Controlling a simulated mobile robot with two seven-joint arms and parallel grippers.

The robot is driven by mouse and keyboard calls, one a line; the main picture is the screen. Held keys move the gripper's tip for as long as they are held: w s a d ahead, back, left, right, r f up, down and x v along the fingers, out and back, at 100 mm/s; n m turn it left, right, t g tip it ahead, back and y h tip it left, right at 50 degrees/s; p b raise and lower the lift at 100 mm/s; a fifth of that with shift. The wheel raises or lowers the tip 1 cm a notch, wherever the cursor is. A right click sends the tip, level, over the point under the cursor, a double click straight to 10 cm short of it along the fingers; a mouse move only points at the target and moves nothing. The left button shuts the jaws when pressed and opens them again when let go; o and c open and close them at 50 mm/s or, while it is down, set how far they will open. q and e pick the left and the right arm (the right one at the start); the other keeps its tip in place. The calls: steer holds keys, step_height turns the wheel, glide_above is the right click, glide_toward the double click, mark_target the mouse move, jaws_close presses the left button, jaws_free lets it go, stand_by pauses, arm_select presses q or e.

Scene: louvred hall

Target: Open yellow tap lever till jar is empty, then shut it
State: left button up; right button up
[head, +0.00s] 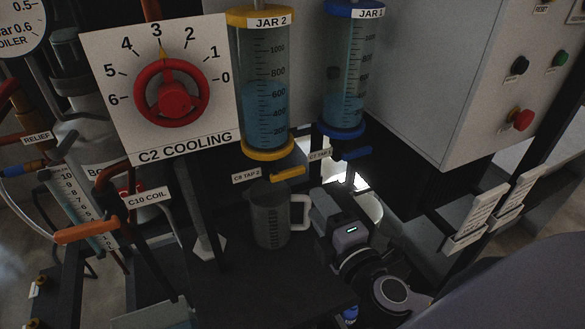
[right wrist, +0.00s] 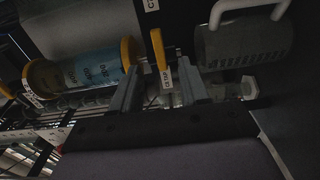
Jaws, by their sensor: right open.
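Jar 2 (head: 265,100) is a clear graduated cylinder with yellow end caps and blue liquid up to roughly the 600–800 marks. Its yellow tap lever (head: 288,173) sticks out to the right below the jar, above the jug. In the right wrist view, the yellow lever (right wrist: 159,50) lies between the two finger ends of my right gripper (right wrist: 160,72), with gaps at its sides. That gripper is open; its body shows in the head view below and right of the lever, fingers mostly hidden. My left gripper is not in view.
A grey jug (head: 269,218) with a white handle stands under tap 2, close to my right gripper. Jar 1 (head: 348,75) has blue caps and a blue lever (head: 356,153). A red cooling wheel (head: 172,92) is at left; a button panel (head: 480,75) is at right.

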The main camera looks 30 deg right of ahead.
mark_target(296, 174)
steer(key=shift+w+d+r+p, duration=0.15)
steer(key=shift+w+p, duration=0.1)
steer(key=shift+w, duration=2.25)
steer(key=shift+w+d+p, duration=0.15)
steer(key=shift+w+p, duration=0.05)
steer(key=shift+w, duration=2.3)
jaws_close()
